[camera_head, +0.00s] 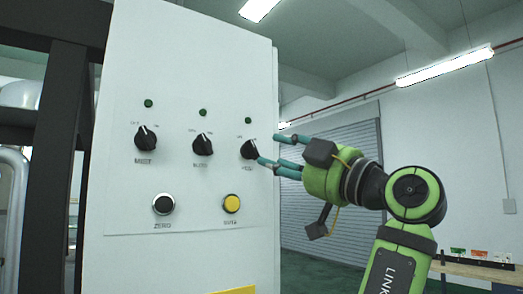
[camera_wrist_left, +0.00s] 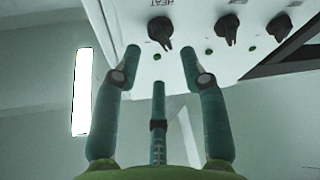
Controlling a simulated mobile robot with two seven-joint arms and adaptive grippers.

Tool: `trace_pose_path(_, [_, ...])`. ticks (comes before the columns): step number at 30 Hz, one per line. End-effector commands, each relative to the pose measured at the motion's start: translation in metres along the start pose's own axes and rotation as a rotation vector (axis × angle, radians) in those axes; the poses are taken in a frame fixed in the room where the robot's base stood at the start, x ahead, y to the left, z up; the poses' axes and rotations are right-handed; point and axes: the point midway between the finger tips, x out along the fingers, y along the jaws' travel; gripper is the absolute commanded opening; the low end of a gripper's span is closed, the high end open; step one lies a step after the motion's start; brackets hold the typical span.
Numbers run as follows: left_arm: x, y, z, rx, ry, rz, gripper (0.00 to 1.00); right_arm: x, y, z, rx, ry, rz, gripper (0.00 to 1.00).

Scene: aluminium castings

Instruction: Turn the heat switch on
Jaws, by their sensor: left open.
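The heat switch (camera_head: 249,149) is a black rotary knob, the rightmost of three on the white panel (camera_head: 128,237). My left gripper (camera_head: 275,152) is open, just right of the knob, its teal fingers pointing at it. One fingertip appears near the knob's lower right edge; I cannot tell if it touches. In the left wrist view the panel is upside down. The heat switch (camera_wrist_left: 160,30) shows there between the two outer fingertips of my left gripper (camera_wrist_left: 161,60), its pointer end tilted slightly to the lower right. My right gripper is out of view.
Two other black knobs, one at the left (camera_head: 145,139) and one in the middle (camera_head: 202,145), share the row, with green lamps above. A black button (camera_head: 163,204) and a yellow button (camera_head: 231,203) sit below. A dark frame (camera_head: 51,170) stands left of the panel.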

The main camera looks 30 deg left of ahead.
Motion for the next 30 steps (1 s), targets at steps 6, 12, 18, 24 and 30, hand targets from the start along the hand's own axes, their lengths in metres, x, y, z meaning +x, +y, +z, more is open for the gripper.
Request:
trace_pose_path(6, [0.035, 0.001, -0.002, 0.002, -0.001, -0.001, 0.42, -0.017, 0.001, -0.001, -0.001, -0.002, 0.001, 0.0])
trace_pose_path(12, [0.048, 0.001, 0.0, 0.002, -0.001, 0.001, 0.42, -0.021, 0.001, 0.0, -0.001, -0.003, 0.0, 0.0])
trace_pose_path(18, [0.049, 0.001, 0.001, 0.002, -0.001, 0.002, 0.42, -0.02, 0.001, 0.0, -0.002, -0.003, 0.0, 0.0])
trace_pose_path(24, [0.049, 0.0, 0.0, 0.002, 0.0, 0.002, 0.0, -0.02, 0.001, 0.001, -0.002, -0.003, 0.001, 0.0])
trace_pose_path(30, [0.049, 0.0, 0.0, 0.004, 0.001, 0.002, 0.0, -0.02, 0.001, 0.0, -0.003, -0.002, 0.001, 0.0])
